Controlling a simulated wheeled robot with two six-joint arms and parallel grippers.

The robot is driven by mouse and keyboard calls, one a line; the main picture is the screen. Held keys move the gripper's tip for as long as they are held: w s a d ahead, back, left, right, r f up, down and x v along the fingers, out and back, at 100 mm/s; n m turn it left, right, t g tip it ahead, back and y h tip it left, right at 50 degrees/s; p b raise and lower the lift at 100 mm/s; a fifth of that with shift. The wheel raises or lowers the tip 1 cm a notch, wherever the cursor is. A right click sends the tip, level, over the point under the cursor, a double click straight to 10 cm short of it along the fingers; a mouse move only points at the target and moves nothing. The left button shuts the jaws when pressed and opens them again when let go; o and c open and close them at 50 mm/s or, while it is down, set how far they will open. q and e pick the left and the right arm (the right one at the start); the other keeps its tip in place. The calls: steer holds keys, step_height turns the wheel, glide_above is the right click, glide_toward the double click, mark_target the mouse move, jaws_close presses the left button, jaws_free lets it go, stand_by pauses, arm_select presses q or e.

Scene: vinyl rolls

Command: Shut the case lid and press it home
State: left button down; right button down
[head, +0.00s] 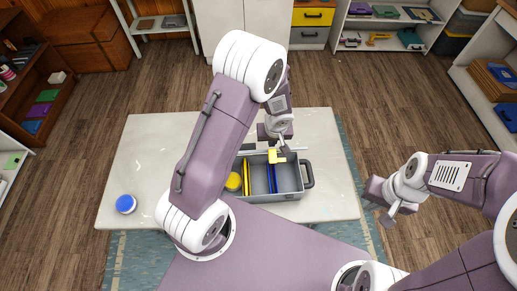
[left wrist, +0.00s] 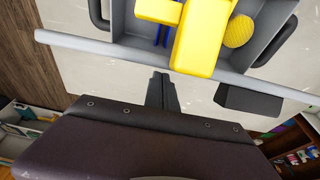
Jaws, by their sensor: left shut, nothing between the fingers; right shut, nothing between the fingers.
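The grey case (head: 291,195) stands open on the pale table, with a yellow roll (head: 233,182) and blue upright pieces (head: 271,178) inside. Its lid seems to stand up at the far side, seen nearly edge-on as a grey bar in the left wrist view (left wrist: 110,50). A yellow latch-like piece (head: 276,155) sits at the lid's edge; it also shows in the left wrist view (left wrist: 198,40). My left gripper (head: 283,147) is shut and empty at the lid's far side; whether it touches is unclear. My right gripper (head: 376,213) is shut and empty, right of the table.
The table (head: 150,150) is otherwise clear at left and right of the case. My left arm hides part of the table and case. Shelves stand along the room's edges.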

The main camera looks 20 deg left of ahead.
stand_by(0.4)
arm_select(q)
steer(key=shift+s+d+b, duration=0.35)
steer(key=shift+s+b, duration=0.3)
steer(key=shift+b, duration=0.05)
steer(key=shift+s+d+f+b, duration=0.2)
steer(key=shift+f+b, duration=0.1)
steer(key=shift+b, duration=0.2)
steer(key=shift+s+d+f+b, duration=0.25)
steer(key=shift+s+b, duration=0.3)
steer(key=shift+b, duration=0.25)
steer(key=shift+s+d+f+b, duration=0.25)
steer(key=shift+s+b, duration=0.25)
steer(key=shift+b, duration=0.25)
steer(key=p+v, duration=0.2)
steer(key=v, duration=0.1)
steer(key=w+p+v, duration=0.1)
steer(key=p+v, duration=0.2)
steer(key=w+a+p+v, duration=0.1)
steer(key=p+v, duration=0.2)
steer(key=v, duration=0.1)
steer(key=shift+a+r, duration=0.1)
steer(key=shift+r, duration=0.15)
steer(key=shift+f, duration=0.1)
